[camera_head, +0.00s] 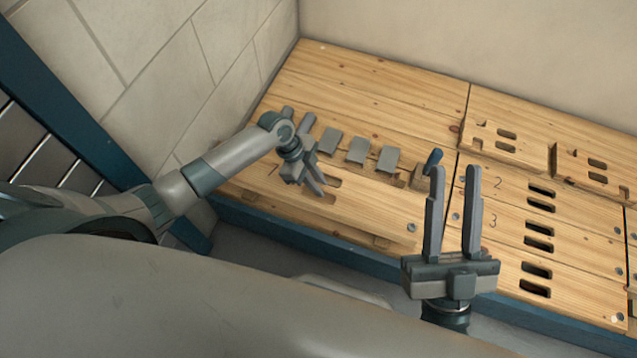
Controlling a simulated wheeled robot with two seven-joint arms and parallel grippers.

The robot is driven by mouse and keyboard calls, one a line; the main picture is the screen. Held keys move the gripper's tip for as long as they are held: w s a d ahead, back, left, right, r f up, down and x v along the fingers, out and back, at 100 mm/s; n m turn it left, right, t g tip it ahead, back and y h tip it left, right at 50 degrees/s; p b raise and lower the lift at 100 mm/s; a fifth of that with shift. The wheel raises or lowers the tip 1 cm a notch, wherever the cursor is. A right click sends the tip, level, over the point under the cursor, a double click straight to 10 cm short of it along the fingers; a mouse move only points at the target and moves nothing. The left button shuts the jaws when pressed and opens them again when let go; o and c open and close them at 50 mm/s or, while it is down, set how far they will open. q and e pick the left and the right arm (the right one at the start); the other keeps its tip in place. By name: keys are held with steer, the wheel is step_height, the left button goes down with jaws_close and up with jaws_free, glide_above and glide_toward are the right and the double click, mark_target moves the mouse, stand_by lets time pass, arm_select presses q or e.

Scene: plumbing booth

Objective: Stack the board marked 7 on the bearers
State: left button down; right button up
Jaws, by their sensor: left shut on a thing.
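The board marked 7 (358,208) is a pale wooden board at the front left of the bench, with dark slots near its middle. My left gripper (316,190) reaches down to it from the left and is shut on it at the slots; its fingers partly hide the grip. A wooden bearer end (376,242) shows under the board's front edge. Whether the board touches the bearers I cannot tell. My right gripper (456,168) stands at the front centre, fingers pointing away, open and empty.
Several grey plates (357,150) lie in a row behind the board. A tiled wall (180,85) is at left.

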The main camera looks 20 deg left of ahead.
arm_select(q)
steer(key=shift+f+b, duration=0.3)
steer(key=shift+f, duration=0.25)
steer(key=shift+r, duration=0.1)
arm_select(e)
steer(key=r+t, duration=0.1)
steer(key=d+r+t, duration=0.1)
steer(key=r, duration=0.1)
steer(key=shift+s, duration=0.15)
steer(key=shift+s+f, duration=0.1)
steer(key=shift+f, duration=0.2)
arm_select(q)
steer(key=shift+p, duration=0.3)
arm_select(e)
steer(key=shift+r+y, duration=0.3)
steer(key=shift+r, duration=0.05)
